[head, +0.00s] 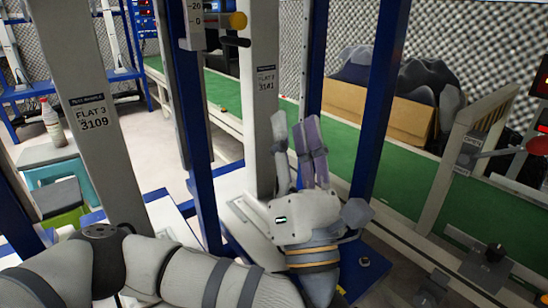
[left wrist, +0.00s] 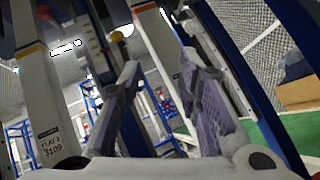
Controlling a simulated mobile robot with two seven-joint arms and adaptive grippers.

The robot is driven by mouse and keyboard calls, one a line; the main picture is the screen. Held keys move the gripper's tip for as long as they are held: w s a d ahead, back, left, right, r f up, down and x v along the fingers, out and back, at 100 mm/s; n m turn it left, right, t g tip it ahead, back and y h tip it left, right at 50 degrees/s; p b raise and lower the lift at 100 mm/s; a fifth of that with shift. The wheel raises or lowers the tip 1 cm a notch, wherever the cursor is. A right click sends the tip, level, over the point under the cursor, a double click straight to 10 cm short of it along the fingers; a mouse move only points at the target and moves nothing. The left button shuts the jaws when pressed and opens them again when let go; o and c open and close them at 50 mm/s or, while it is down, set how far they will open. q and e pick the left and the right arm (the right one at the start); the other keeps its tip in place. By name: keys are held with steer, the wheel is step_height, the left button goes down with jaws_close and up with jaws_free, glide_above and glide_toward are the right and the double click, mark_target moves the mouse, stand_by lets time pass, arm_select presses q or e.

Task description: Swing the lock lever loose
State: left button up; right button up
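A dark lever (head: 235,41) sticks out to the right below a yellow round knob (head: 238,20), on a scale-marked block on a blue post at the top of the head view. I cannot tell for sure that it is the lock lever. My left gripper (head: 294,125) points up in front of the grey upright marked FLAT 3 3141, below and right of the knob. Its fingers (left wrist: 160,65) are apart with nothing between them. My right gripper is not in view.
Blue posts (head: 380,100) and grey uprights (head: 90,110) stand close around my left arm. A green conveyor (head: 340,150) runs behind, with a cardboard box (head: 375,110) beyond it. A red-knobbed lever (head: 537,146) is at the far right. A bottle (head: 50,122) stands at left.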

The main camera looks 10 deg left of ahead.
mark_target(234, 41)
arm_select(q)
steer(key=w+a+r+n+g+y, duration=0.1)
steer(key=w+a+r+n+y, duration=0.1)
steer(key=a+r, duration=0.1)
steer(key=w+a+r+n+g+y, duration=0.1)
steer(key=w+a+r+n+y, duration=0.1)
steer(key=a+r+y, duration=0.1)
steer(key=w+a+r+n+g+y, duration=0.2)
steer(key=a+r+n, duration=0.1)
steer(key=r, duration=0.1)
steer(key=shift+w+a+p, duration=0.1)
steer(key=shift+a+p, duration=0.2)
steer(key=shift+a, duration=0.1)
jaws_close()
steer(key=shift+w+d, duration=0.1)
